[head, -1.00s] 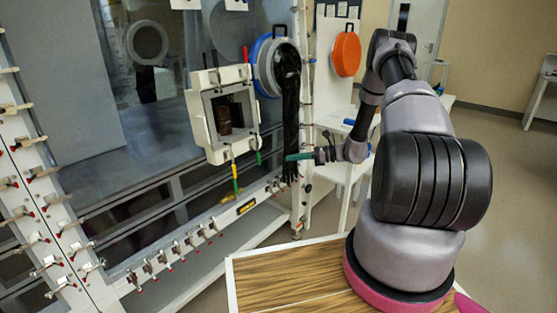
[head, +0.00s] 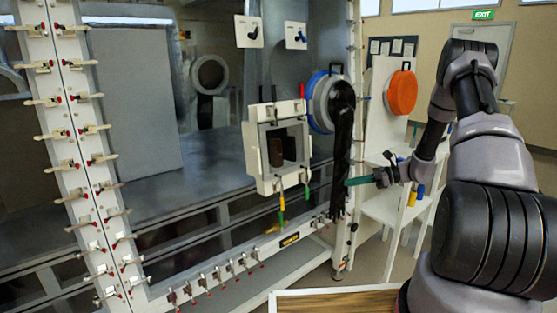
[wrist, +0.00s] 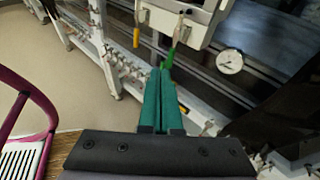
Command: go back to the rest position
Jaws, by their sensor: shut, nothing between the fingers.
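My gripper (head: 360,180) shows in the head view at the end of my arm, with its green fingers pointing left, by the black glove (head: 341,125) that hangs from the blue-ringed port. I cannot tell whether the fingers touch the glove. In the wrist view my gripper (wrist: 161,95) has its two green fingers together, with nothing between them. Beyond the fingertips are the glovebox's lower frame and the white pass box.
The glovebox front with its red-tipped clamps (head: 86,130) fills the left. The white pass box (head: 262,160) juts out left of my gripper. An orange round cover (head: 402,92) is on a white panel behind. A white table (head: 392,210) stands below. Open floor (wrist: 55,50) shows in the wrist view.

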